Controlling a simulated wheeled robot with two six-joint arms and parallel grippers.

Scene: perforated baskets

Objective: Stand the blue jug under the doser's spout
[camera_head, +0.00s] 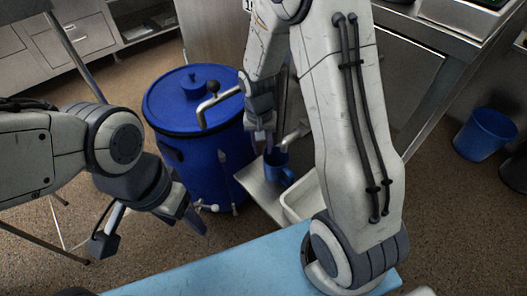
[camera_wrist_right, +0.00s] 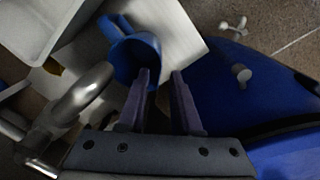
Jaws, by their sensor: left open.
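The blue jug (camera_head: 278,170) stands upright on a small metal shelf (camera_head: 258,190), with its handle to the right. In the right wrist view its open mouth and handle show (camera_wrist_right: 136,58). My right gripper (camera_head: 267,146) is just above the jug, fingers down. In the wrist view its fingers (camera_wrist_right: 162,78) are apart, the left one overlapping the jug's rim, the right one beside it. A bent metal spout (camera_head: 294,137) is right of the jug; a curved metal pipe shows in the wrist view (camera_wrist_right: 82,95). The doser's body is largely hidden. My left gripper (camera_head: 150,230) is open and empty.
A large lidded blue drum (camera_head: 195,165) stands left of the shelf, with a curved pipe (camera_head: 215,102) above it. A white tray (camera_head: 301,204) is right of the jug. A light blue surface (camera_head: 230,268) lies in front. A blue bucket (camera_head: 485,137) stands far right.

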